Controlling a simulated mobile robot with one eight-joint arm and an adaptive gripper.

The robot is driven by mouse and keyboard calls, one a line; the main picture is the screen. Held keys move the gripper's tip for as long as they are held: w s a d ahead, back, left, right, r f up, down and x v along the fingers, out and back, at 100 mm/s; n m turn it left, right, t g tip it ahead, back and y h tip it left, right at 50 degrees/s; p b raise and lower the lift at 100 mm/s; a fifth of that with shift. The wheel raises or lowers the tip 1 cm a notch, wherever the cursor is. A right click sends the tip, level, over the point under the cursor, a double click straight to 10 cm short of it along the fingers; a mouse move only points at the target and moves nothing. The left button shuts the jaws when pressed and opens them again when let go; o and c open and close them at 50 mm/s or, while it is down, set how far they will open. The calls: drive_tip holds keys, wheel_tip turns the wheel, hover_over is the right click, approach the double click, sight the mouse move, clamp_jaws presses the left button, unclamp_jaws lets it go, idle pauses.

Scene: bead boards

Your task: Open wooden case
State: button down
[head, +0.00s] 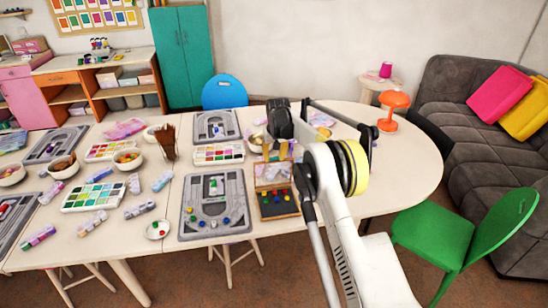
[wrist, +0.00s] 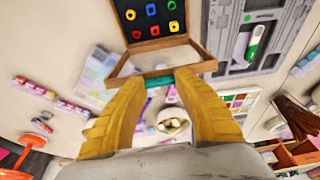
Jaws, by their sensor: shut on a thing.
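The wooden case (head: 279,216) sits on the white table in the head view, right of a grey bead board. Its dark inside with coloured ring-shaped beads is exposed. Its wood-framed lid (head: 259,188) is raised at the far side. In the wrist view the dark tray (wrist: 138,30) is at the top, with the lid (wrist: 122,68) angled below it. In the head view my arm covers part of the case's right side.
The grey bead board (head: 187,222) lies close left of the case, with another board (head: 200,136) behind. A paint set (head: 218,154) and a white bowl (head: 256,142) are near the lid. The table's right end is mostly clear around an orange lamp (head: 392,100).

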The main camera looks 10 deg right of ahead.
idle(0.4)
drive_tip(key=c, duration=0.9)
unclamp_jaws()
drive_tip(key=shift+f, duration=0.1)
drive_tip(key=shift+o, duration=0.2)
drive_tip(key=v, duration=1.2)
